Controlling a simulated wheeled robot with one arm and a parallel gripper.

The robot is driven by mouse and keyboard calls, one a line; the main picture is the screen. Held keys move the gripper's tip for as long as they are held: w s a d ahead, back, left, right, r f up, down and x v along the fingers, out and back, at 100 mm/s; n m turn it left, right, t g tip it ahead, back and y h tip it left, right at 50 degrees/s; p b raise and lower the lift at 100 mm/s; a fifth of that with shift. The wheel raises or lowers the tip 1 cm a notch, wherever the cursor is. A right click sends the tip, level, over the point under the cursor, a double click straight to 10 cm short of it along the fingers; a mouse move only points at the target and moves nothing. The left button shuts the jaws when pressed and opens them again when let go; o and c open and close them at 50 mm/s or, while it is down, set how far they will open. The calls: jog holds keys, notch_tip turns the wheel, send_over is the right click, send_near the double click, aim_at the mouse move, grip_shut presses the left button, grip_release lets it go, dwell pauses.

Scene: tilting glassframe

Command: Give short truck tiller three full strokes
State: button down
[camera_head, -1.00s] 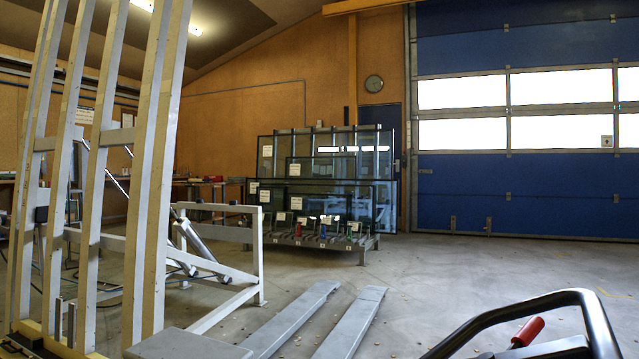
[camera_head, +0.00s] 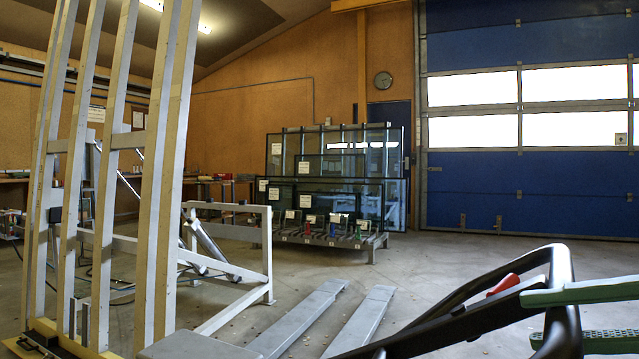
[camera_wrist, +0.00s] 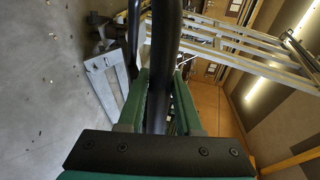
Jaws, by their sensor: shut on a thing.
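The truck's tiller ends in a black looped handle (camera_head: 480,302) with a red lever (camera_head: 503,285), at the lower right of the head view. The handle is tilted, and its lower end is cut off by the picture edge. My gripper (camera_head: 550,320) shows as green fingers at the right edge, at the handle's right side. In the wrist view, the black tiller bar (camera_wrist: 162,70) runs between the green fingers of my gripper (camera_wrist: 160,100), which is shut on it. The truck's two grey forks (camera_head: 308,316) lie low over the floor.
A tall pale tilting frame (camera_head: 168,170) stands at the left, with a lower white frame (camera_head: 268,250) beside it. A rack of glass panes (camera_head: 340,180) stands behind the forks. A blue door (camera_head: 530,190) closes the back right. The floor before it is clear.

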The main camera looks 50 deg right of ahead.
jog(key=shift+w+r, duration=0.35)
jog(key=shift+r, duration=0.1)
jog(key=w+r+p, duration=0.3)
jog(key=w+r, duration=0.5)
jog(key=r, duration=0.1)
jog(key=shift+a+r+p, duration=0.2)
jog(key=shift+p, duration=0.2)
jog(key=w+r+p, duration=0.4)
jog(key=w+r, duration=0.4)
jog(key=w, duration=0.1)
jog(key=shift+a+r, duration=0.15)
jog(key=shift+a, duration=0.05)
